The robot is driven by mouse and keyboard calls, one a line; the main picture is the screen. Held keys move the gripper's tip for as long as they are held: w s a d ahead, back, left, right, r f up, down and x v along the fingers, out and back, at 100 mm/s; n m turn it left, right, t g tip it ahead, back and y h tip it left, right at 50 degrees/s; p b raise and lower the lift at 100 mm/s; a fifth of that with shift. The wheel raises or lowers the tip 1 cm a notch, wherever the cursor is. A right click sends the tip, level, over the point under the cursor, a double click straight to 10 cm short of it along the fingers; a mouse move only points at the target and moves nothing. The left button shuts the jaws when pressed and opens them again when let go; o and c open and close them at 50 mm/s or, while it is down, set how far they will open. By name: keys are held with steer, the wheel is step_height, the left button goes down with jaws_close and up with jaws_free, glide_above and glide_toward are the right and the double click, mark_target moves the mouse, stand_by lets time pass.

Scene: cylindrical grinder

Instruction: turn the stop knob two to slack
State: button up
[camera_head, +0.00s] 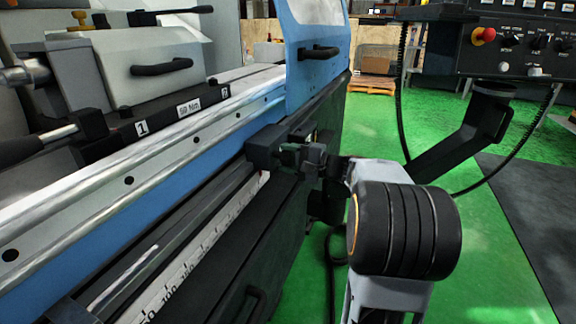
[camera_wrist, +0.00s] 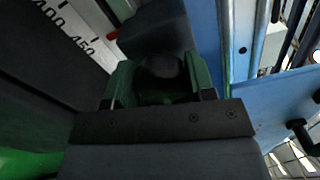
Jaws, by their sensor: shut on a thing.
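The dark stop block (camera_head: 264,147) sits on the rail along the front of the grinder, near the rail's right end. It also shows in the wrist view (camera_wrist: 156,28). My gripper (camera_head: 291,154) reaches it from the right. In the wrist view its two fingers (camera_wrist: 160,88) stand on either side of a dark round stop knob (camera_wrist: 162,68) and are shut on it. The knob's far side and any marking on it are hidden in shadow. I cannot tell from the view how far it is turned.
A white scale (camera_head: 205,240) with numbers runs along the rail. The blue guard door (camera_head: 318,65) with a black handle stands just behind my gripper. A control panel (camera_head: 515,45) with a red button hangs at the right. Green floor (camera_head: 480,250) lies open there.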

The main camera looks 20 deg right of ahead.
stand_by(0.4)
steer(key=o, duration=0.9)
steer(key=shift+o, duration=0.2)
steer(key=shift+s+d, duration=0.1)
steer(key=p+v, duration=0.2)
steer(key=v, duration=1.1)
steer(key=shift+s, duration=0.3)
steer(key=shift+d, duration=0.15)
